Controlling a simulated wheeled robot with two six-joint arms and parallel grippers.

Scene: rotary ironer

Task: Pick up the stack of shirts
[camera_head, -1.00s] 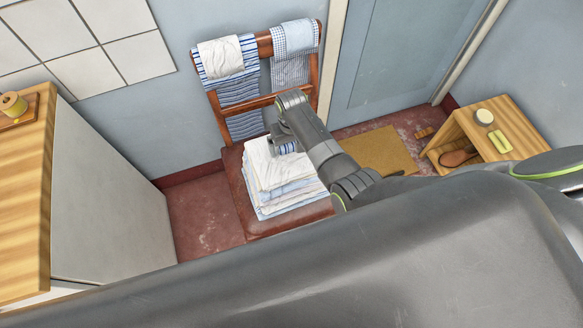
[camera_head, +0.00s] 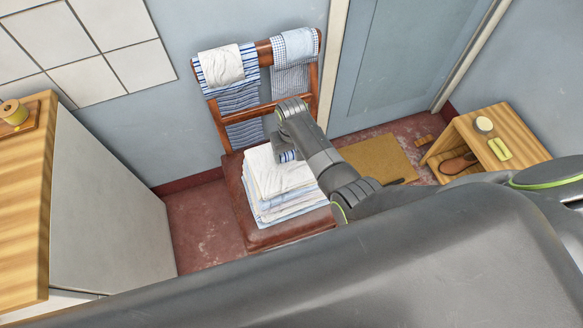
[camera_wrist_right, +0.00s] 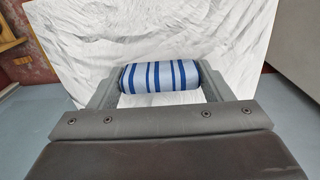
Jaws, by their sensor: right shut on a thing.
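The stack of shirts (camera_head: 278,185), white with pale blue layers, is at the brown padded seat of a wooden chair (camera_head: 262,235). I cannot tell whether it still touches the seat. My right gripper (camera_head: 284,154) is over the stack's far side, pointing down. In the right wrist view its two fingers (camera_wrist_right: 160,80) are shut on a blue-and-white striped cloth roll (camera_wrist_right: 158,77), with a white shirt (camera_wrist_right: 230,30) filling the view behind. The roll also shows by the gripper in the head view. My left gripper is not in view.
Striped and checked cloths (camera_head: 233,90) hang over the chair's back rail. A wooden side table (camera_head: 505,140) stands at right past a tan mat (camera_head: 380,158). A cabinet with a wooden top (camera_head: 25,200) is at left. Red floor (camera_head: 203,225) is bare between cabinet and chair.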

